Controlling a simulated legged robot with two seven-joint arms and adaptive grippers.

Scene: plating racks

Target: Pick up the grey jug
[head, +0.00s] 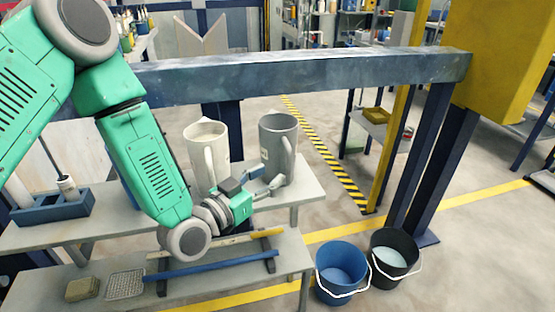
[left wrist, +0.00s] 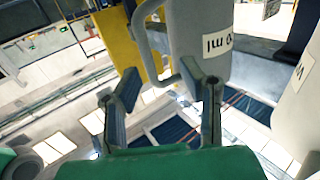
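The grey jug (head: 280,135) stands upright on the upper shelf, its handle towards me. In the left wrist view the grey jug (left wrist: 203,35) shows its label and looped handle beyond the fingers. My left gripper (head: 267,180) is at the lower front of the jug, near the handle. In the left wrist view its two fingers (left wrist: 167,92) are spread, with the lower end of the handle in line with the gap. I cannot tell whether the handle is between the fingers. Nothing is gripped. My right gripper is not in view.
A cream jug (head: 205,150) stands left of the grey jug, close to my left wrist. The lower shelf (head: 215,278) holds a blue bar (head: 215,265). Blue (head: 342,270) and black (head: 394,254) buckets stand on the floor at right.

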